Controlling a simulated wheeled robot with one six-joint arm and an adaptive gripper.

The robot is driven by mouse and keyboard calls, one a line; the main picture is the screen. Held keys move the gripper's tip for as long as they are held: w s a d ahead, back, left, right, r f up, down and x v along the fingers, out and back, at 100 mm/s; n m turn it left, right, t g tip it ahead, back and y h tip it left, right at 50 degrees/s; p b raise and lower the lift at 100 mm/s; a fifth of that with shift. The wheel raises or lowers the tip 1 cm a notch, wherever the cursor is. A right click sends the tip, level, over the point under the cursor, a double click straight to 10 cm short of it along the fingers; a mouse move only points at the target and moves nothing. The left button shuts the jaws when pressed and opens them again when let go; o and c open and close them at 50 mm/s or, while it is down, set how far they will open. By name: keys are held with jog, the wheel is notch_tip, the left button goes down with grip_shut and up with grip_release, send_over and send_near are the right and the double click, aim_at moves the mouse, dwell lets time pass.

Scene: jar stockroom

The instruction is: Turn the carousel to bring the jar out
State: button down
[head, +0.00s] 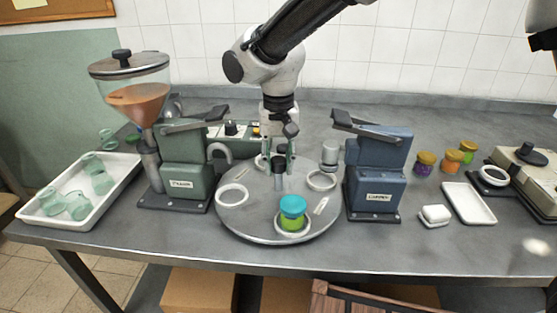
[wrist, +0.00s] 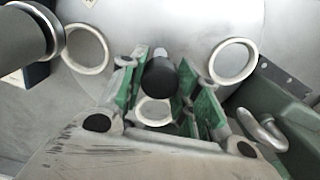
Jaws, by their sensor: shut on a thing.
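The carousel (head: 258,222) is a round grey turntable on the bench, with white ring seats around it. A jar (head: 292,213) with a blue-teal lid and green contents stands upright in the front seat, nearest the bench's front edge. A black-topped post (head: 279,180) rises near the middle of the carousel. My gripper (head: 279,164) is down over the carousel, its fingers shut on this post. In the wrist view the post's black knob (wrist: 160,75) lies between the green finger pads. That view also shows empty ring seats (wrist: 232,60); the jar is not in it.
A green machine (head: 186,165) with a hopper stands close left of the carousel, a blue machine (head: 375,175) close right. A white tray of glass jars (head: 120,190) is far left. Several small jars (head: 425,162) and a white tray (head: 469,203) are at right.

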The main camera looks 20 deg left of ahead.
jog(key=shift+w+a+r+m, duration=0.1)
jog(key=shift+m, duration=1.8)
jog(key=c, duration=1)
grip_release()
notch_tip(320, 180, up, 12)
